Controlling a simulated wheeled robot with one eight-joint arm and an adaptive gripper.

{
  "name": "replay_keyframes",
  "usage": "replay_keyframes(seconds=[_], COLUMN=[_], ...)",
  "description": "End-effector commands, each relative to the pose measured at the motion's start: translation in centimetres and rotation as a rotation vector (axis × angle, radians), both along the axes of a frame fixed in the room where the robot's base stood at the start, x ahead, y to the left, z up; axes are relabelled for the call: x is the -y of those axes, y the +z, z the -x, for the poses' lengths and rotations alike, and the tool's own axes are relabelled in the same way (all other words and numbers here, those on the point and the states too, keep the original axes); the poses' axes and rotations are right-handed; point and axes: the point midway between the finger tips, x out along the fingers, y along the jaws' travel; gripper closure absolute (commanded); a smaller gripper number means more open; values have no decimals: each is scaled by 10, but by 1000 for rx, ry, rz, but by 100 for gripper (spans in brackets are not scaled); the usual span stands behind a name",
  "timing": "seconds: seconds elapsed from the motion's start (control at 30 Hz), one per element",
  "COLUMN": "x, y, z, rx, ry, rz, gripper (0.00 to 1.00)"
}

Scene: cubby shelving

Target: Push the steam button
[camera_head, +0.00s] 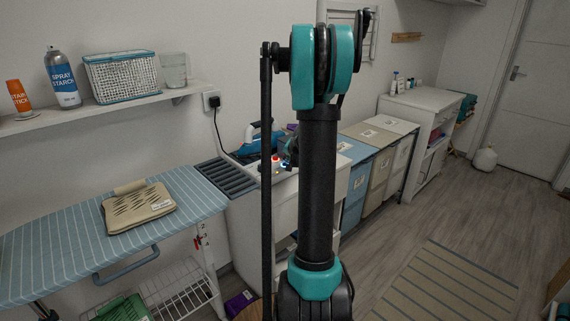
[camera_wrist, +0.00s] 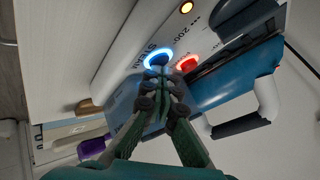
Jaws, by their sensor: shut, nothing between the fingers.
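The steam button (camera_wrist: 158,56) shows in the wrist view as a blue-lit ring beside the printed word "STEAM" on a white panel. My gripper (camera_wrist: 160,76) is shut and empty. Its fingertips are at the ring's lower edge and cover part of the button; I cannot tell whether they touch it. In the head view, the steam iron station (camera_head: 262,145) stands on the white cabinet by the wall, with a small blue glow at its panel. My arm hides part of the station and most of my gripper there.
A red-lit button (camera_wrist: 186,64) sits right beside the steam button, and an orange light (camera_wrist: 186,7) is further along the panel. Lidded bins (camera_head: 378,180) stand right. Floor at right is open.

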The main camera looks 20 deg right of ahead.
Motion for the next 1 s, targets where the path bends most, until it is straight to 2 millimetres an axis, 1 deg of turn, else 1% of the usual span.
replay_keyframes(seconds=[0.23, 0.33, 0.8, 1.0], x=[-1, 0, 0, 0], y=[1, 5, 48, 60], z=[0, 0, 0, 0], rx=[1, 1, 2, 2], ry=[1, -1, -1, -1], rz=[0, -1, 0, 0], gripper=[100, 100, 100, 100])
